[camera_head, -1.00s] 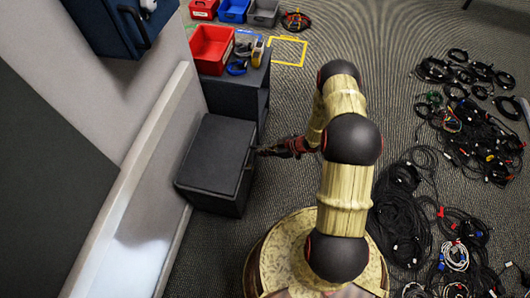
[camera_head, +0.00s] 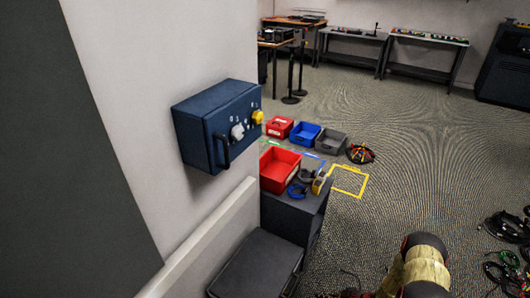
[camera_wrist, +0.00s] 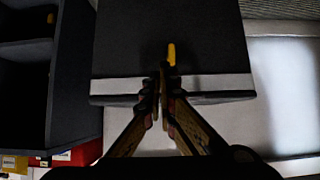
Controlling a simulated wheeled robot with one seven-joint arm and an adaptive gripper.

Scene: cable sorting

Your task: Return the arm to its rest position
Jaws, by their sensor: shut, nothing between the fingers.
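My gripper (camera_wrist: 162,85) shows in the wrist view with its two fingers closed together and nothing between them. Just beyond the fingertips is a dark box-like surface (camera_wrist: 130,40) with a pale strip along its edge. A small yellow piece (camera_wrist: 171,53) shows on it; I cannot tell what it is or whether the fingers touch it. In the head view, part of my arm (camera_head: 425,265) shows at the bottom right. The gripper end is mostly cut off by the lower edge there.
A low dark cabinet (camera_head: 255,268) stands along the wall, with a red bin (camera_head: 279,170) on the taller unit behind it. A blue box (camera_head: 215,125) with a handle is on the wall. Cables (camera_head: 508,226) lie at the right.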

